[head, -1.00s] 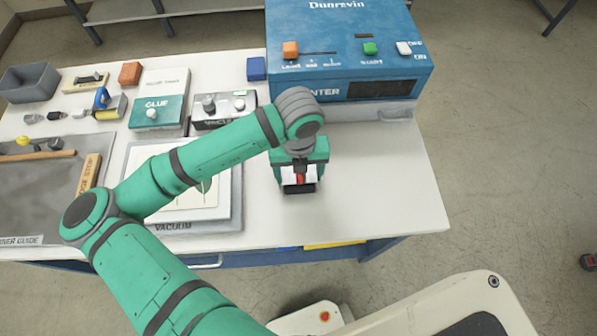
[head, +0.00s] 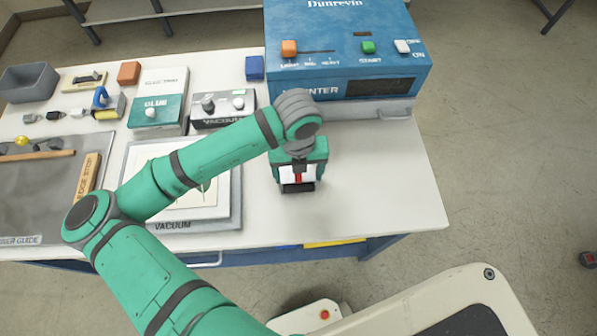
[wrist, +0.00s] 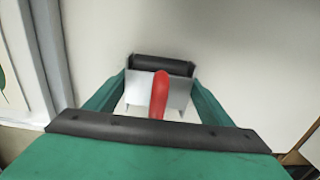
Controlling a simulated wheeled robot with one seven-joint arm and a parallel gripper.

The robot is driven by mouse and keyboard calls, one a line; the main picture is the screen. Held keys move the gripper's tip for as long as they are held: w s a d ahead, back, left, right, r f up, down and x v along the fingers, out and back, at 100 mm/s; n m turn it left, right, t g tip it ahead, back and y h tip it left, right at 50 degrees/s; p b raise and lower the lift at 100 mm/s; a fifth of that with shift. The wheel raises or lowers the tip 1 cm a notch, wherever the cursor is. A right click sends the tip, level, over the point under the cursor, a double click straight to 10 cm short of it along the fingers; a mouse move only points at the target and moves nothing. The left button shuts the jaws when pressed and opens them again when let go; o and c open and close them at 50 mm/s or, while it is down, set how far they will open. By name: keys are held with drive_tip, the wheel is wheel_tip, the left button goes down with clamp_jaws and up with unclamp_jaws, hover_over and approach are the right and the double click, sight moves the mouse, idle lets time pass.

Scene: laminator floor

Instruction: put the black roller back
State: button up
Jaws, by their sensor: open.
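The black roller (wrist: 162,65) has a pale metal frame and a red handle (wrist: 160,95). In the head view the black roller (head: 298,187) is at the bare stretch of white table in front of the blue printer. My gripper (head: 298,180) points down over it. In the wrist view my green fingers (wrist: 155,90) stand open on either side of the frame and handle. Whether they touch the frame I cannot tell. The roller seems to rest on the table. The handle's near end is hidden behind my gripper's body.
The blue printer (head: 345,50) stands behind my gripper. The vacuum plate (head: 232,215) lies to the left, under my arm. The table (head: 400,190) is clear to the right.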

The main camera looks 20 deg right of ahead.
wheel_tip(320, 180, up, 13)
drive_tip(key=shift+a+f, duration=0.1)
drive_tip(key=shift+a, duration=0.05)
idle(0.4)
idle(0.5)
